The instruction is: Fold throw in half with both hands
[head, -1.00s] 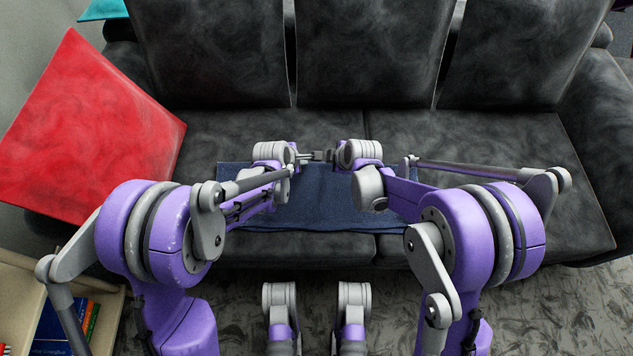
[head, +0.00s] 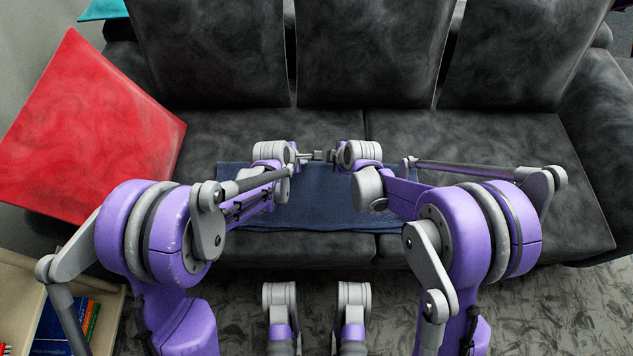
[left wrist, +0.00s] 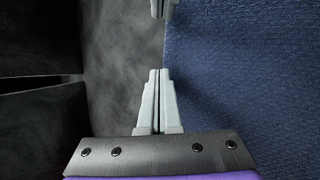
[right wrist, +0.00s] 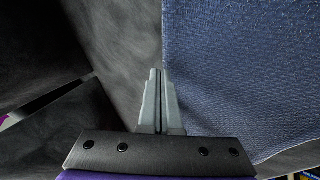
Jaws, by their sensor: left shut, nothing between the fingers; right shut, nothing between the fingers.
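The throw (head: 310,205) is a dark blue cloth lying flat on the front of the sofa seat, partly hidden behind my arms. It also shows along the right side of the left wrist view (left wrist: 245,70) and the right wrist view (right wrist: 245,70). My left gripper (head: 313,156) and right gripper (head: 322,155) point toward each other at the throw's back edge, near its middle. Both are shut and empty. In the left wrist view, the left fingers (left wrist: 159,75) are pressed together beside the throw's edge. In the right wrist view, the right fingers (right wrist: 158,75) are likewise together.
The black sofa (head: 470,140) has bare seat behind and to the right of the throw. A red cushion (head: 90,125) leans at the left. A low shelf with books (head: 70,325) stands at the lower left. A patterned floor (head: 560,310) lies in front.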

